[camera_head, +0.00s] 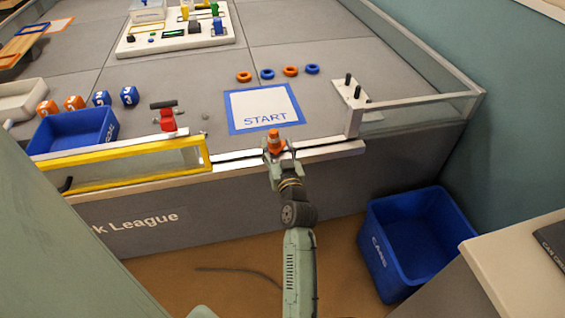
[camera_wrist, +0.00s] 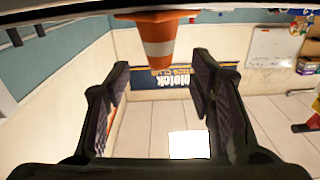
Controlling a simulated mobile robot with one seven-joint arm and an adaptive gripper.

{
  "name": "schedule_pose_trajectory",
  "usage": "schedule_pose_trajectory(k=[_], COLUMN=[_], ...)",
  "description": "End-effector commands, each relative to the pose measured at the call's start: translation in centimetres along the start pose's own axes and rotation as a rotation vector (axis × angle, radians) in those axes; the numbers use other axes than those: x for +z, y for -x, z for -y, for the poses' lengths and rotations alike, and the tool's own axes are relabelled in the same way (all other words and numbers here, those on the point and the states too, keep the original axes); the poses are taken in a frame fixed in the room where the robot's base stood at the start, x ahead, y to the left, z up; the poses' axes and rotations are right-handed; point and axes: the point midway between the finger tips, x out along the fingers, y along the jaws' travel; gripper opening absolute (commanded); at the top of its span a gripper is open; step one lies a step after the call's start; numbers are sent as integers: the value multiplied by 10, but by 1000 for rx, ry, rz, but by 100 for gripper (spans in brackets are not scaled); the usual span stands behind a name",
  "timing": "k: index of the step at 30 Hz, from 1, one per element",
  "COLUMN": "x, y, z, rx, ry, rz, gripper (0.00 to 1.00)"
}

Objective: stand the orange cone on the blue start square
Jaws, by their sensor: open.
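The orange cone (camera_head: 274,141) with a white band is at the gap in the board's front rail. It also shows at the top of the wrist view (camera_wrist: 157,42), where the scene appears upside down, so the cone looks upright. My gripper (camera_head: 281,155) is open and empty, with its fingers apart in the wrist view (camera_wrist: 160,75). The cone lies between the fingers' lines, toward the top of that picture, with no visible contact. What the cone's base rests on is hard to see. The blue-bordered start square (camera_head: 262,103), marked START, lies flat beyond the cone and is bare.
Orange and blue rings (camera_head: 267,74) lie beyond the square. A white block with black pegs (camera_head: 349,92) stands right of it; a red clamp-like item (camera_head: 167,120) lies left. A yellow-framed clear barrier (camera_head: 130,165) and a blue bin (camera_head: 75,130) are further left.

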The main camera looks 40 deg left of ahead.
Motion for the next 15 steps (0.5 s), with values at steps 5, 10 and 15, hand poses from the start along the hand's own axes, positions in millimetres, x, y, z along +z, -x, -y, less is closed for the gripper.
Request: schedule_pose_trajectory(k=[5, 10, 15], x=[5, 3, 1], y=[42, 70, 83], z=[-1, 0, -1], rx=[2, 1, 1], ry=[-2, -1, 0], rz=[0, 0, 0], gripper=[50, 50, 50])
